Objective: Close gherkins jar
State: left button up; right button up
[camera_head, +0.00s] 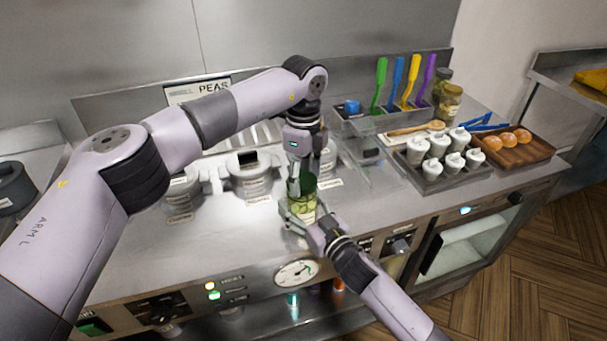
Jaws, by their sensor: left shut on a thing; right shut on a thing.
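The gherkins jar (304,205) is a green glass jar standing upright near the front edge of the steel counter. My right gripper (300,214) comes in from the lower right and is shut around the jar's body. My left gripper (305,183) points down from above, right over the jar, and is shut on a dark green piece at the jar's top, which looks like the lid. The fingers hide much of it. I cannot tell whether the lid is seated on the rim or just above it.
White lidded pots (251,180) stand left of the jar. To the right are a tray of white cups (435,165), a wooden tray of buns (522,150), coloured utensils (398,85) and other jars (450,103). A gauge (296,273) sits on the counter's front.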

pick_arm(q)
jog(key=shift+f, duration=0.6)
